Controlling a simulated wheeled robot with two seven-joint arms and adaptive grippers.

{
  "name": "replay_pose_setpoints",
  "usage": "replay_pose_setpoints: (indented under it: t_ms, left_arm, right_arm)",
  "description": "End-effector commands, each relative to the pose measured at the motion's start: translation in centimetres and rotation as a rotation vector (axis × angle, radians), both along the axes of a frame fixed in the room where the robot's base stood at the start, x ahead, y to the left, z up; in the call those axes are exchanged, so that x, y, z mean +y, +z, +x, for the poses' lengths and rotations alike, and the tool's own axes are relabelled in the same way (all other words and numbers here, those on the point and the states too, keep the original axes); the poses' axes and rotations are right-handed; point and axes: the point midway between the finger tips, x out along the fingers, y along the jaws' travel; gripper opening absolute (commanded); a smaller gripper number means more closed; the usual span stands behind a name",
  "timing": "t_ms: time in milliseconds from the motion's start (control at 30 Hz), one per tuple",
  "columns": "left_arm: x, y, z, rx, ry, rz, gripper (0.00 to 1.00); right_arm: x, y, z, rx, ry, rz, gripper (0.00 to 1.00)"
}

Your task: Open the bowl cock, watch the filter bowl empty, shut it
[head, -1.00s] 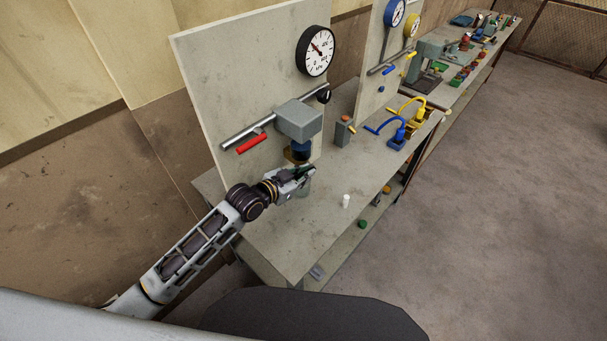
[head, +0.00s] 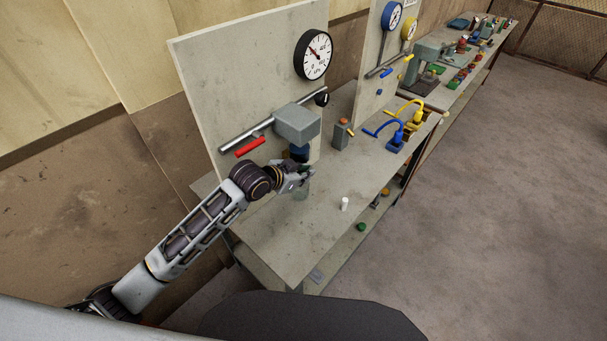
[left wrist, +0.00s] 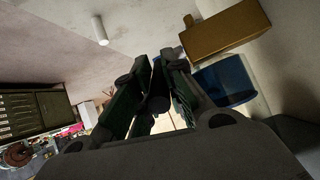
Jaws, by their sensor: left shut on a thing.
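The filter's grey housing (head: 298,122) is on the pipe in front of the upright panel. The dark blue filter bowl (head: 299,153) hangs under it; the blue part also shows in the left wrist view (left wrist: 226,82), beside a brass-coloured block (left wrist: 226,34). My left gripper (head: 308,174) is just below the bowl. In the left wrist view its fingers (left wrist: 155,92) are close together around a small dark part, likely the bowl cock, mostly hidden by them. A pale greenish vessel (head: 302,191) shows partly under the gripper. My right gripper is not in view.
A red lever (head: 250,147) and a round gauge (head: 314,54) are on the panel. A small white cylinder (head: 344,203) stands on the bench (head: 290,240). Blue (head: 396,139) and yellow hose fittings are farther right. The bench front is mostly clear.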

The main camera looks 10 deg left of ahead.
Motion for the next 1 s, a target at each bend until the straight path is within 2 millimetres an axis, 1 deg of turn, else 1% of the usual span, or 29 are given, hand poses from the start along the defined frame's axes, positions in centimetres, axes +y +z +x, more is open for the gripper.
replay_pose_setpoints:
  t_ms: [33,300,333,400,467,767,833,1000]
  left_arm:
    - [0.1,-0.3,-0.1,0.006,0.001,0.004,0.0]
    - [0.1,-0.3,-0.1,0.006,0.001,0.004,0.0]
    - [0.1,-0.3,-0.1,0.006,0.001,0.004,0.16]
    - [0.1,-0.3,-0.1,0.006,0.001,0.004,0.25]
    - [0.1,-0.3,-0.1,0.005,0.001,0.003,0.32]
    - [0.4,0.1,-0.5,0.005,0.0,0.004,0.34]
    - [0.6,0.4,-0.8,0.005,0.0,0.004,0.37]
    - [1.3,1.4,-1.8,0.002,0.0,0.003,0.37]
  right_arm:
    - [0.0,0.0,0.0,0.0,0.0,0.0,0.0]
    - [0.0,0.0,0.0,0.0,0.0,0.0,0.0]
    - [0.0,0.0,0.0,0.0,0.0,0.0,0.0]
    - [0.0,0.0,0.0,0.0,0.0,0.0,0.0]
    - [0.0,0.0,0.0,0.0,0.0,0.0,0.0]
    - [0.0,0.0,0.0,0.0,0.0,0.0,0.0]
    - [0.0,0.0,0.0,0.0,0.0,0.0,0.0]
    - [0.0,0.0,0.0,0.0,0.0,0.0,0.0]
